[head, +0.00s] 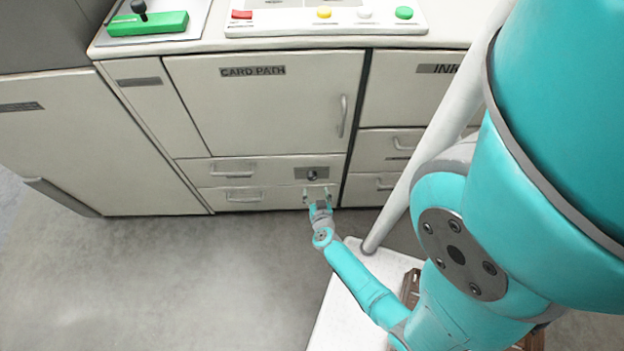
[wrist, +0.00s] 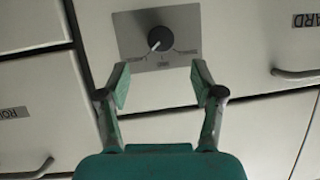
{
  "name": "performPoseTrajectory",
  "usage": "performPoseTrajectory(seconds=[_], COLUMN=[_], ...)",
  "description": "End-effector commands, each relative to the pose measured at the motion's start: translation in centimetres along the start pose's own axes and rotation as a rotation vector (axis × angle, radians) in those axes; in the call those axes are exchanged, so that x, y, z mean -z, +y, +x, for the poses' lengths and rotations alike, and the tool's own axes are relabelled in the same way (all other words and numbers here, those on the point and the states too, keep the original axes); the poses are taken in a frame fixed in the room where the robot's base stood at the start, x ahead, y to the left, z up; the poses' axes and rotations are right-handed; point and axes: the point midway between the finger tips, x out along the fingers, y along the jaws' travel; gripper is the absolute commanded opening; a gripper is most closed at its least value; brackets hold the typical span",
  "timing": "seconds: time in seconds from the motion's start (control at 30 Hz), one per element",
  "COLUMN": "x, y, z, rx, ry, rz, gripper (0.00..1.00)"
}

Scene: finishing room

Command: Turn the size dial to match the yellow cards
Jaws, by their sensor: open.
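The size dial (head: 312,174) is a small dark round knob on a grey plate (head: 299,173), low on the cabinet front. In the wrist view the dial (wrist: 160,39) has a white pointer line aimed at the picture's lower left. Small marks stand left, below and right of it on the plate (wrist: 133,62), upside down and too small to read surely. My gripper (head: 319,191) is open and empty, just in front of and below the dial. In the wrist view its fingers (wrist: 161,90) are apart, short of the knob and not touching it. No yellow cards are in view.
The CARD PATH door (head: 262,100) with its upright handle is above the dial. A drawer handle (head: 233,173) is left of it, and the ink cabinet (head: 417,90) stands right. Buttons and a green lever unit (head: 148,23) are on top. The floor (head: 170,280) at left is clear.

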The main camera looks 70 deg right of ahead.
Motion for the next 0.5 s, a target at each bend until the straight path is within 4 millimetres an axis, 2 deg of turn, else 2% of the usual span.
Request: performPoseTrajectory(seconds=[0.1,0.3,0.5], x=[0.1,0.1,0.0], y=[0.0,0.0,0.0], z=[2.2,5.3,7.3], rx=[-0.003,-0.001,0.000], ry=[0.002,0.001,0.000], rz=[0.001,0.000,0.000], gripper=[0.67,0.67,0.67])
